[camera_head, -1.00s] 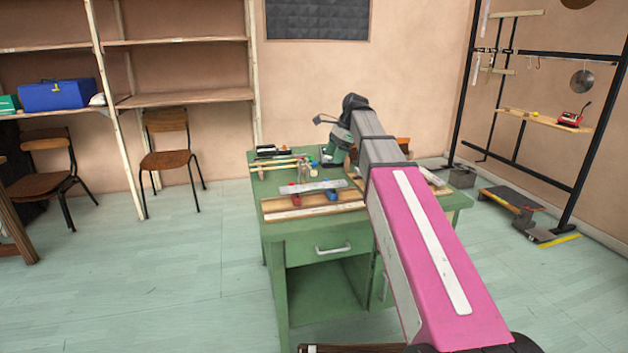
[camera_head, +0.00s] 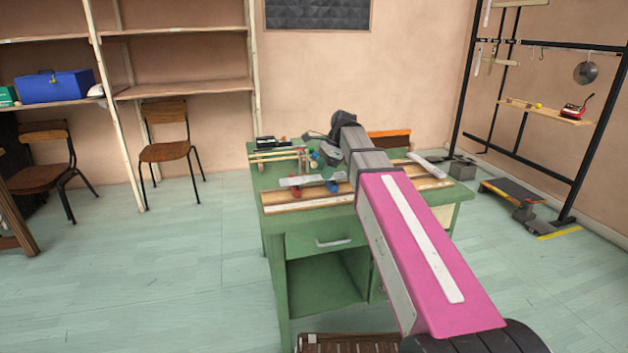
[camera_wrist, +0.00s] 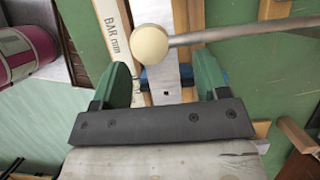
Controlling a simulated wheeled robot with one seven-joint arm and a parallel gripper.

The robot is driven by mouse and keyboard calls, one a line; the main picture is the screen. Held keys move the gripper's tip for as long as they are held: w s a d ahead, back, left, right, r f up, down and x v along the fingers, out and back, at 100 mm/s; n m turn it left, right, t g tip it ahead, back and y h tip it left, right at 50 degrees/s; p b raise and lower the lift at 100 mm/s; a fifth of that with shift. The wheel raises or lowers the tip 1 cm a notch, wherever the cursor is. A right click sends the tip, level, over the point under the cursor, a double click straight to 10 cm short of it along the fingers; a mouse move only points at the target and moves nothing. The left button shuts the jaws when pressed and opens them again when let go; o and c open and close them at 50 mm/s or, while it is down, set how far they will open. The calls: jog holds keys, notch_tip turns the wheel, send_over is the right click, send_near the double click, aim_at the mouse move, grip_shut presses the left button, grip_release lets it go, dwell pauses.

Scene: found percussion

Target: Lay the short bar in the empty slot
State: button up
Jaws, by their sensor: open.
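My gripper (camera_wrist: 163,68) is open, its two green fingers either side of a silver bar with a hole near its end (camera_wrist: 166,95). Nothing shows clasped. The bar runs up the wrist view and rests over a blue support (camera_wrist: 154,78). Another pale bar (camera_head: 427,163) lies at the bench's right. I cannot tell which is the short bar. My arm hides part of the bench; the empty slot cannot be made out.
A mallet with a cream ball head (camera_wrist: 150,43) crosses above the bar in the wrist view. A wooden strip marked "BAR mm" (camera_wrist: 114,30) lies left of it. Sticks (camera_head: 275,156) lie at the bench's back left.

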jog(key=shift+s+a+f, duration=0.1)
jog(key=shift+a+f, duration=0.15)
jog(key=shift+f, duration=0.4)
jog(key=c, duration=1.2)
jog(key=shift+r, duration=0.2)
